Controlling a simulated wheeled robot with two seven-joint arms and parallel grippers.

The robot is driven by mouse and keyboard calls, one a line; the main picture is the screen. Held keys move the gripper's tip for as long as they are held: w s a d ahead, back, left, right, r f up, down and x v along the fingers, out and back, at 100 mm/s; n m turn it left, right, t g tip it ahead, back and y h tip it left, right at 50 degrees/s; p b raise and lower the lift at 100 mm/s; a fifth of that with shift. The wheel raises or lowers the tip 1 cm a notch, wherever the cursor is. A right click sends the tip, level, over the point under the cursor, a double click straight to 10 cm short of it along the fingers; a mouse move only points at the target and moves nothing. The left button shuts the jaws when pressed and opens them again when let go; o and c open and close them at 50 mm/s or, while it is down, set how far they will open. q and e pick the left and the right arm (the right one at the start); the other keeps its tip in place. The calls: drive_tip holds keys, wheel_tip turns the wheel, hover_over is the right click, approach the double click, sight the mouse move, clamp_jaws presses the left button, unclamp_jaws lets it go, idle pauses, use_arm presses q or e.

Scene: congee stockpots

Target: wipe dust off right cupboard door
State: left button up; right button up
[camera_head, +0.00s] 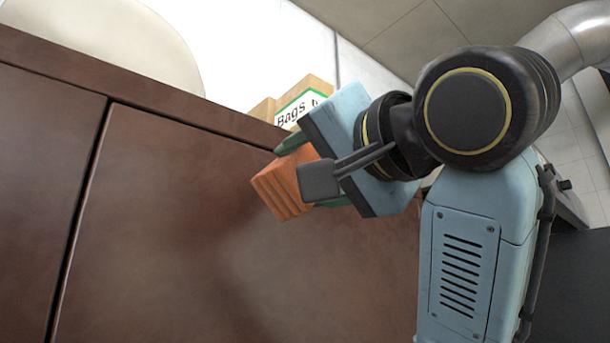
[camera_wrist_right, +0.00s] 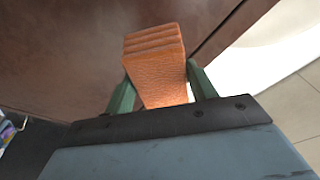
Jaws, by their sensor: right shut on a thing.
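The right cupboard door (camera_head: 175,230) is dark brown wood, with a dull, hazy patch across its middle. My right gripper (camera_head: 298,175) is shut on an orange ribbed sponge (camera_head: 280,188) and holds it in front of the door's upper right part. In the right wrist view the orange sponge (camera_wrist_right: 155,65) sits between the two green fingers, with its ribbed end toward the brown door (camera_wrist_right: 60,50). I cannot tell whether the sponge touches the door. My right arm hides the door's right edge. My left gripper is not in view.
A dark vertical gap (camera_head: 80,220) separates this door from the left door (camera_head: 40,180). A counter edge (camera_head: 150,95) runs above both. A box labelled "Bags" (camera_head: 303,100) and a large pale rounded object (camera_head: 120,40) stand on top.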

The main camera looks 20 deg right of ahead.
drive_tip(key=b+v, duration=0.2)
drive_tip(key=v, duration=0.1)
drive_tip(key=shift+d+r, duration=0.15)
drive_tip(key=shift+r, duration=0.05)
idle(0.9)
